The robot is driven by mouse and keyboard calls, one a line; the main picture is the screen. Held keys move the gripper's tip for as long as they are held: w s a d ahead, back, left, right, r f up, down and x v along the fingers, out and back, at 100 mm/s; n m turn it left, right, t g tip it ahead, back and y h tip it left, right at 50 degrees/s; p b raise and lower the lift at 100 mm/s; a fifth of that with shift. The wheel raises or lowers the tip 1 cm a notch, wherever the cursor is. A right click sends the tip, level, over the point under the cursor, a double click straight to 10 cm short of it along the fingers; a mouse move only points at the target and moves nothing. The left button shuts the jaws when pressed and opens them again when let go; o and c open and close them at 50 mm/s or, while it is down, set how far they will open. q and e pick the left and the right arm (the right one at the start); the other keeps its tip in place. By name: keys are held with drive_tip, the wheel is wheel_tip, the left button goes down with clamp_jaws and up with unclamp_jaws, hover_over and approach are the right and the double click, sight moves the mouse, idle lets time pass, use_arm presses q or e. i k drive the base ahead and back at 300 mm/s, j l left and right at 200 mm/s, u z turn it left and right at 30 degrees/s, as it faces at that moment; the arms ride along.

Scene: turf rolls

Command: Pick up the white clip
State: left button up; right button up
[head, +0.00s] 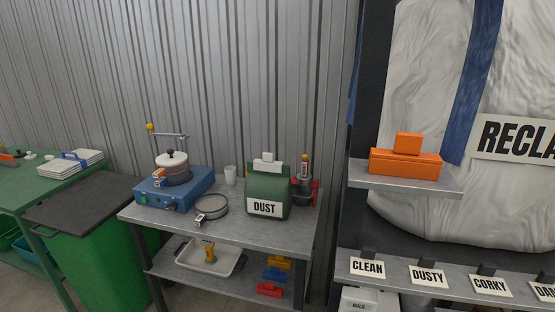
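A white clip (266,162) sits at the top edge of a green bag (268,190) labelled DUST. The bag stands upright on the right part of a grey metal table (228,226). Neither of my grippers is in view.
On the table are a blue device (150,198) with a pot on it, a round sieve (211,208), a white cup (230,175) and a dark tool with a red part. Yellow, blue and red clips (269,290) lie on the lower shelf. An orange box (405,162) sits on a shelf at right.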

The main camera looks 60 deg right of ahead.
sight(268, 164)
drive_tip(key=i+z, duration=0.25)
drive_tip(key=z, duration=0.2)
drive_tip(key=i+z, duration=0.25)
drive_tip(key=z, duration=0.15)
drive_tip(key=i+j+z, duration=0.1)
drive_tip(key=z, duration=0.35)
drive_tip(key=i+j+z, duration=0.25)
drive_tip(key=z, duration=0.2)
drive_tip(key=i+j+z, duration=0.2)
drive_tip(key=z, duration=0.2)
